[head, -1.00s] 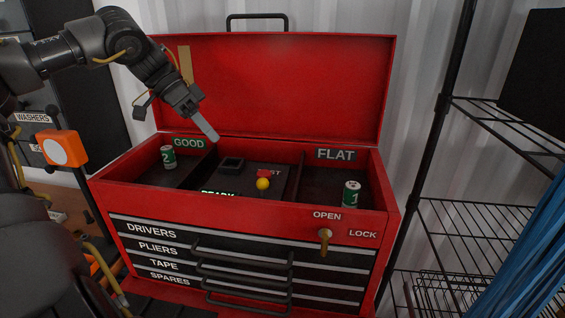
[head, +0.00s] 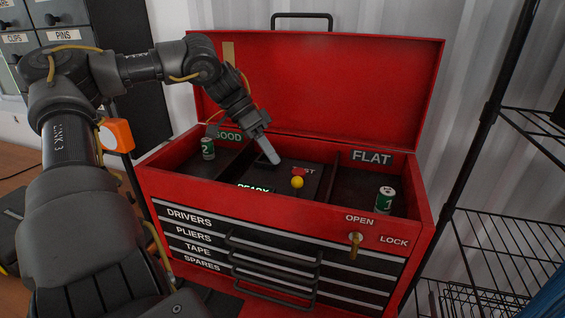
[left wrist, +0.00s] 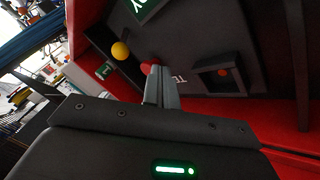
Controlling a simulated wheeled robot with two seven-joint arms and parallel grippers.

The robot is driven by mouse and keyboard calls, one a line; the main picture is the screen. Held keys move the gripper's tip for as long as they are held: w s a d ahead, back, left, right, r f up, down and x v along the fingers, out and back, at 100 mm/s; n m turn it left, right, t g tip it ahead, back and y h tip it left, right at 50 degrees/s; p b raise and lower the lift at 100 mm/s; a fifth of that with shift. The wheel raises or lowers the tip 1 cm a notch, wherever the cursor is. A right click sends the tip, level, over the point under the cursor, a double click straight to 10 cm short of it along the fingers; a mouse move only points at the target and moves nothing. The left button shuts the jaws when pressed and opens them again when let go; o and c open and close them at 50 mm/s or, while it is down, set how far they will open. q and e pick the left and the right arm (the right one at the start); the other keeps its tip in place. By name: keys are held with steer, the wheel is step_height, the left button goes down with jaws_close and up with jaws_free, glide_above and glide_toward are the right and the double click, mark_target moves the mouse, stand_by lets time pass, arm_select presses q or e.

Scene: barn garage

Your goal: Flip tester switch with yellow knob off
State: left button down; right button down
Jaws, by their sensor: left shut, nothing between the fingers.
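The tester (head: 318,178) fills the middle compartment of the open red toolbox (head: 290,90). Its switch has a yellow ball knob (head: 297,183), with a red part just behind it. The knob also shows at upper left in the left wrist view (left wrist: 120,51). A green-lit "READY" sign (head: 254,188) shows in front, partly cut by the toolbox edge. My left gripper (head: 274,158) is shut and empty, above the tester, behind and left of the knob and apart from it. In the left wrist view its fingers (left wrist: 161,85) point toward the tester panel. My right gripper is out of view.
A green cell marked 2 (head: 208,148) stands in the GOOD compartment at left. A cell marked 1 (head: 385,200) stands in the FLAT compartment at right. The raised lid is behind; a key-like lever (head: 355,244) is on the front. Wire shelving (head: 510,240) stands at right.

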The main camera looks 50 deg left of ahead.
mark_target(296, 189)
arm_select(q)
steer(key=shift+x, duration=0.9)
steer(key=d, duration=0.1)
steer(key=d+p, duration=0.2)
steer(key=shift+s+d, duration=0.2)
steer(key=shift+s, duration=0.1)
steer(key=shift+s+d, duration=0.25)
steer(key=shift+d, duration=0.2)
steer(key=shift+w, duration=0.1)
